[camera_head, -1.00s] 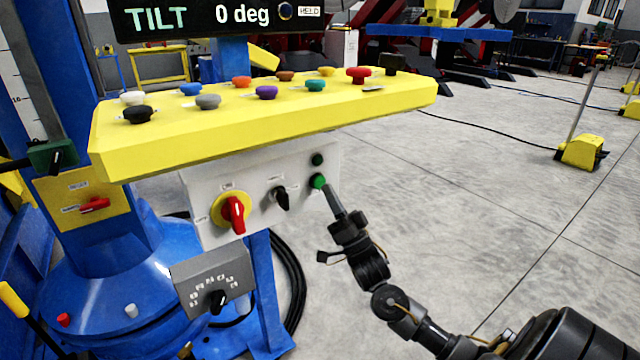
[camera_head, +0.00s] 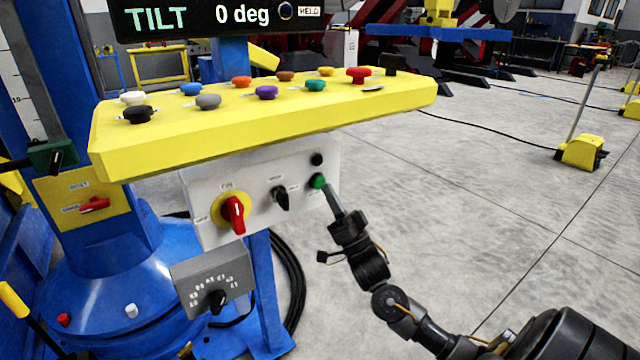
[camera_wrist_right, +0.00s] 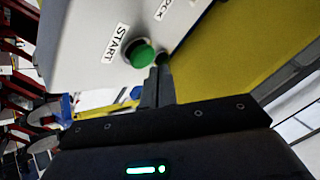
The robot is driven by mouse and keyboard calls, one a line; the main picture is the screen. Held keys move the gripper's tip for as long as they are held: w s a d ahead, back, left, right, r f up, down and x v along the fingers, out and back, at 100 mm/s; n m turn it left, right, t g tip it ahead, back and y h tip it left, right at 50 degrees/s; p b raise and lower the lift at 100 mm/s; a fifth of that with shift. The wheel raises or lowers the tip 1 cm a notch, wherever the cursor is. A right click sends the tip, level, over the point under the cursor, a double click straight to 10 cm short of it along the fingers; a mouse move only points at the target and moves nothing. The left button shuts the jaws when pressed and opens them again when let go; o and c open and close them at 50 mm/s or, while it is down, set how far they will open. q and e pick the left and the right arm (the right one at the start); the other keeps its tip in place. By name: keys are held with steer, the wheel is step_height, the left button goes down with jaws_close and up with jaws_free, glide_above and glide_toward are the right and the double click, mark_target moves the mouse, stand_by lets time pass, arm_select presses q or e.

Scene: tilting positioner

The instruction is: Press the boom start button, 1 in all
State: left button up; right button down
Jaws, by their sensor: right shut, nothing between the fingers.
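The green button (camera_head: 317,181) sits on the right part of the white control box (camera_head: 215,195) under the yellow panel. In the right wrist view the green button (camera_wrist_right: 139,53) stands beside a START label (camera_wrist_right: 115,43). My right gripper (camera_head: 330,190) is shut and empty, with its tips right beside the button. In the right wrist view its fingers (camera_wrist_right: 157,80) end close to the button's lower right edge. I cannot tell whether they touch it. A small round dark lamp (camera_head: 316,159) sits above the button. My left gripper is not in view.
The yellow panel (camera_head: 260,126) with several coloured buttons overhangs the box. A red rotary switch (camera_head: 235,214) and a black selector (camera_head: 281,198) are left of the button. A grey box (camera_head: 205,273) hangs below.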

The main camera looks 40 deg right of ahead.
steer(key=shift+w, duration=0.1)
steer(key=shift+w, duration=0.35)
steer(key=shift+w, duration=0.4)
stand_by(0.7)
steer(key=shift+s, duration=0.1)
steer(key=shift+s+p, duration=0.45)
steer(key=shift+s, duration=0.3)
steer(key=s+p, duration=0.2)
steer(key=s, duration=0.3)
stand_by(0.5)
